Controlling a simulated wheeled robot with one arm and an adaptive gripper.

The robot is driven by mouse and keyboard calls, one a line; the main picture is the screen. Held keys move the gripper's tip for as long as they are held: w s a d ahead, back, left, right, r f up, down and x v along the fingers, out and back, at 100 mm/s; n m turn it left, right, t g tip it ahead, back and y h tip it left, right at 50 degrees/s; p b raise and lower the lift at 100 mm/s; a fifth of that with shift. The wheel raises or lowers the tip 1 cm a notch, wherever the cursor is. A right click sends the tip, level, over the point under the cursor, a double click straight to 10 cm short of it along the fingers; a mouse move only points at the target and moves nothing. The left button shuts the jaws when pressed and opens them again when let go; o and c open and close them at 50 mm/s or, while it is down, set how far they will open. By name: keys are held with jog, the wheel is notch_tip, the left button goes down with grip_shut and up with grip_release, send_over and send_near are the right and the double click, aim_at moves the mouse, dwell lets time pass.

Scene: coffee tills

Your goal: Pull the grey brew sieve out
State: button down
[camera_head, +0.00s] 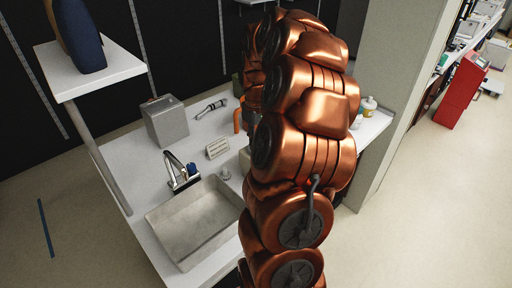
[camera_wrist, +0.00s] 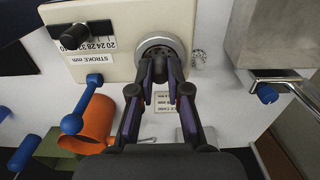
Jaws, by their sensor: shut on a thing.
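The grey brew sieve (camera_wrist: 158,40) is a round grey rimmed piece at the face of a cream machine (camera_wrist: 120,18), in the upper middle of the wrist view. My gripper (camera_wrist: 168,78) is shut on it, with a dark finger on either side of its lower edge. The fingers cover part of the sieve, so I cannot tell how far it sits in the machine. In the head view my copper arm hides both the gripper and the sieve.
An orange cup-like part (camera_wrist: 95,120) and a blue-knobbed lever (camera_wrist: 73,122) are left of my fingers in the wrist view. A sink (camera_head: 192,222), tap (camera_head: 178,170) and grey box (camera_head: 165,121) are left of my arm in the head view.

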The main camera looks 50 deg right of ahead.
jog(key=shift+r, duration=0.2)
jog(key=shift+r+p, duration=0.45)
jog(key=shift+r, duration=2.05)
jog(key=shift+s+d, duration=0.1)
